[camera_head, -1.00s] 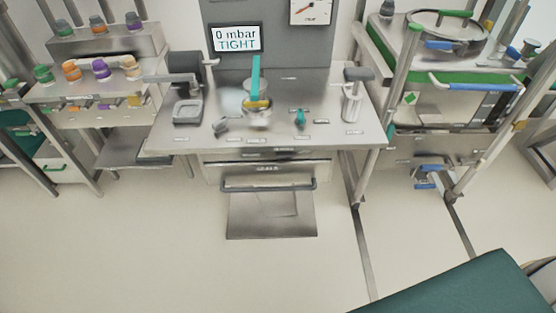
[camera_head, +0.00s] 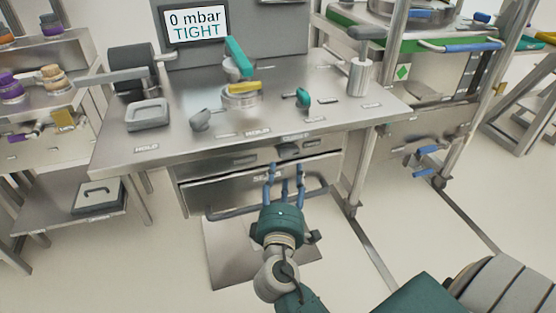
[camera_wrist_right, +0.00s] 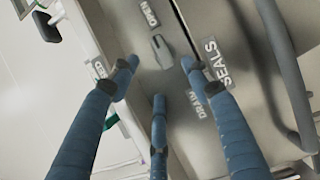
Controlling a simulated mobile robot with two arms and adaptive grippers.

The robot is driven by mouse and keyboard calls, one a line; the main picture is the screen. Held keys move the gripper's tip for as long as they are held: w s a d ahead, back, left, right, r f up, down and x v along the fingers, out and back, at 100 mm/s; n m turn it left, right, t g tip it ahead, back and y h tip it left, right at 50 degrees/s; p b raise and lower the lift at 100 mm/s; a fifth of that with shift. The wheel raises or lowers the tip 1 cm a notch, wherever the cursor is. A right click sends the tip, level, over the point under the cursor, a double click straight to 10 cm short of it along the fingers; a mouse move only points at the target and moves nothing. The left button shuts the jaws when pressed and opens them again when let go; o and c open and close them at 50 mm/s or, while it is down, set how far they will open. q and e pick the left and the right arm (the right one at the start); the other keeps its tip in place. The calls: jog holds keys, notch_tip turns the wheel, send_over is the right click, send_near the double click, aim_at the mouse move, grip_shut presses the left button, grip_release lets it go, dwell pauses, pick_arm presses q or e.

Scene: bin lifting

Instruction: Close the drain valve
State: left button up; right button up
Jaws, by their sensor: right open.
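The drain valve is a small grey knob (camera_head: 288,150) on the front face of the steel bench, above the drawer. In the right wrist view, the knob (camera_wrist_right: 162,51) lies between an "OPEN" label (camera_wrist_right: 149,13) and a partly covered label reading "DRAI" (camera_wrist_right: 209,104). Its long side runs roughly toward "OPEN". My right gripper (camera_head: 284,172) is open and empty, just in front of and below the knob, fingers pointing at it. In the right wrist view its blue fingers (camera_wrist_right: 158,74) spread around the knob, apparently without touching. My left gripper is not in view.
A drawer labelled "SEALS" (camera_wrist_right: 211,58) with a bar handle (camera_head: 225,213) sits under the bench (camera_head: 190,150). On top are a teal lever (camera_head: 238,57), grey lever (camera_head: 206,119) and teal knob (camera_head: 303,97). The screen (camera_head: 195,24) reads "0 mbar TIGHT".

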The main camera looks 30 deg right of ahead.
aim_at(288, 154)
jog(key=x, duration=1)
jog(key=shift+w+d+p, duration=0.15)
jog(key=shift+d+p, duration=0.05)
jog(key=shift+p, duration=0.15)
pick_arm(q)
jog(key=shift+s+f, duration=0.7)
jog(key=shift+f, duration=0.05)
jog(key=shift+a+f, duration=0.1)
pick_arm(e)
jog(key=c, duration=0.9)
